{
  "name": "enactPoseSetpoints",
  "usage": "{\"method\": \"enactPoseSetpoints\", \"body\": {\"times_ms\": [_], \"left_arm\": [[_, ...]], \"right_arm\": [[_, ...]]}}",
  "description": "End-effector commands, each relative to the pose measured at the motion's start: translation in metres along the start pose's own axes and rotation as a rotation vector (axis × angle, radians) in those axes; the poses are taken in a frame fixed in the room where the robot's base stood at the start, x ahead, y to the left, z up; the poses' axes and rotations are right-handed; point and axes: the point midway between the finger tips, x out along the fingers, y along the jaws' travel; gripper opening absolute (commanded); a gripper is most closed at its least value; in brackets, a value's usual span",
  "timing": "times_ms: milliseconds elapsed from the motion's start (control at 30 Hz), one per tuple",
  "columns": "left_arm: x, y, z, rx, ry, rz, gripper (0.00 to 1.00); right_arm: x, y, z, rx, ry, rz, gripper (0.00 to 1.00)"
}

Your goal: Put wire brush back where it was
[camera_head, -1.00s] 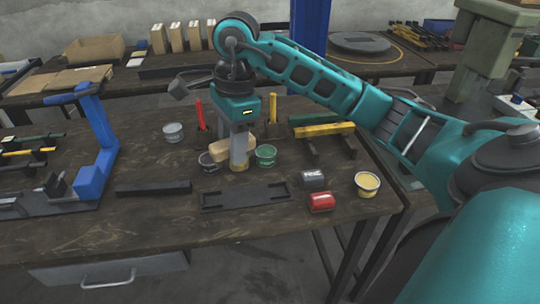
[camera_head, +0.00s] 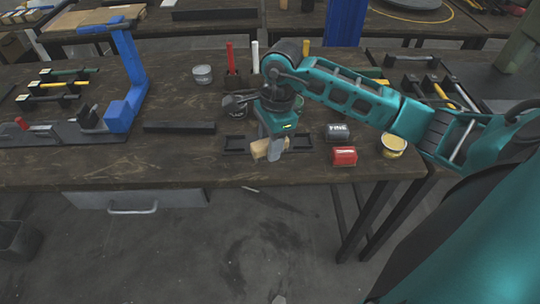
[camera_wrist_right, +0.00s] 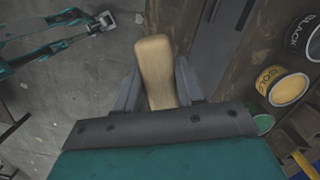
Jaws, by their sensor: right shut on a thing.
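The wire brush (camera_head: 262,149) shows as a pale wooden block or handle. My right gripper (camera_head: 273,152) is shut on it. In the head view it is in front of the shallow dark tray (camera_head: 235,144), near the table's front edge. In the right wrist view the brush's rounded wooden handle (camera_wrist_right: 155,70) sticks out between the two grey fingers of my right gripper (camera_wrist_right: 158,95). The floor shows beyond it. The bristles are not visible.
A grey box (camera_head: 338,133), a red box (camera_head: 344,156) and a yellow-filled tin (camera_head: 393,145) stand right of the tray. A dark bar (camera_head: 179,127) and a blue press (camera_head: 125,90) are to the left. A red-handled holder (camera_head: 231,70) and a pale cup (camera_head: 203,74) stand behind.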

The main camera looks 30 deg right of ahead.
Motion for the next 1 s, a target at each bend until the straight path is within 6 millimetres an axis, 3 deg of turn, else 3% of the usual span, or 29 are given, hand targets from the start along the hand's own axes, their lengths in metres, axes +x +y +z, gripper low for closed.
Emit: {"method": "enactPoseSetpoints", "body": {"times_ms": [167, 400, 800, 833, 1000], "left_arm": [[0.0, 0.0, 0.001, 0.0, -0.001, 0.0, 0.43], [-0.001, 0.001, 0.006, -0.001, -0.008, 0.001, 0.43], [0.002, 0.001, 0.011, -0.001, -0.01, 0.002, 0.43], [0.001, 0.001, 0.01, -0.001, -0.011, 0.002, 0.43], [0.0, 0.002, 0.009, -0.001, -0.011, 0.002, 0.43]], "right_arm": [[0.012, 0.0, -0.001, 0.0, -0.001, 0.001, 0.1], [0.046, 0.001, -0.005, 0.001, -0.001, 0.002, 0.1], [0.052, 0.0, -0.006, -0.001, 0.0, -0.001, 0.1], [0.051, 0.0, -0.006, -0.001, 0.0, -0.001, 0.41], [0.05, 0.0, -0.006, 0.0, 0.0, -0.001, 0.57]]}}
